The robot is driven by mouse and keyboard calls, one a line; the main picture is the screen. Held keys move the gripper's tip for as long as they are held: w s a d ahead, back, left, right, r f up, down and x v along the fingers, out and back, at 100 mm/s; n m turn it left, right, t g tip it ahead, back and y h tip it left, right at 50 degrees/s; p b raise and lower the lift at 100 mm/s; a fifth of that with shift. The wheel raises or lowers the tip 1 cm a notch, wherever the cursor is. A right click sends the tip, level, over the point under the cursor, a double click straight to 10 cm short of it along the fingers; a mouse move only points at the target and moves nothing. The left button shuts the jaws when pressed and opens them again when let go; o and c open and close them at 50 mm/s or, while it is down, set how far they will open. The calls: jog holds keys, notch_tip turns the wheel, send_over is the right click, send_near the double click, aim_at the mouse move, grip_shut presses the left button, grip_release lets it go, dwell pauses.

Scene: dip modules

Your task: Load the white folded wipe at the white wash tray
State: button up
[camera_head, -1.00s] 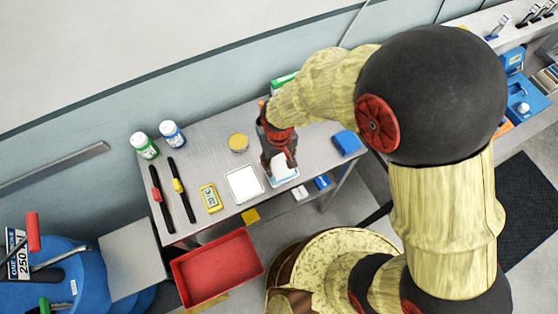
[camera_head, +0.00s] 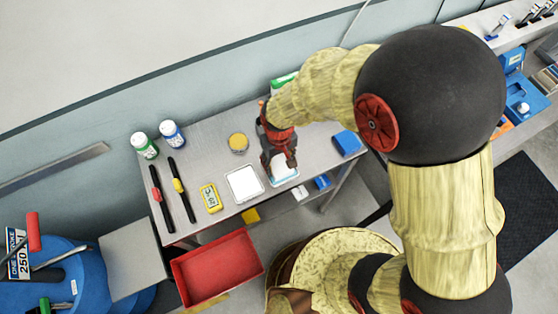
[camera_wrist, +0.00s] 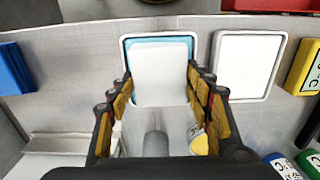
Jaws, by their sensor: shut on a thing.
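The white folded wipe (camera_wrist: 160,75) is between the two fingers of my gripper (camera_wrist: 158,84) in the wrist view. It covers most of a white-rimmed tray with a light blue inside (camera_wrist: 128,46); I cannot tell if it touches the tray floor. In the head view my gripper (camera_head: 280,160) points down over this tray (camera_head: 285,183), with the wipe (camera_head: 284,170) partly hidden by the fingers. A second white-rimmed tray (camera_head: 245,184), plain white inside, stands beside it, on the right in the wrist view (camera_wrist: 247,65).
On the metal table (camera_head: 215,148) are a yellow device (camera_head: 210,197), two black tools (camera_head: 182,190), two bottles (camera_head: 172,134), a yellow-topped jar (camera_head: 238,142) and a blue block (camera_head: 347,143). A red bin (camera_head: 217,268) is at the table's front edge.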

aim_at(279, 164)
jog(key=shift+r+p, duration=2.55)
jog(key=shift+r, duration=0.95)
jog(key=shift+s+f, duration=0.1)
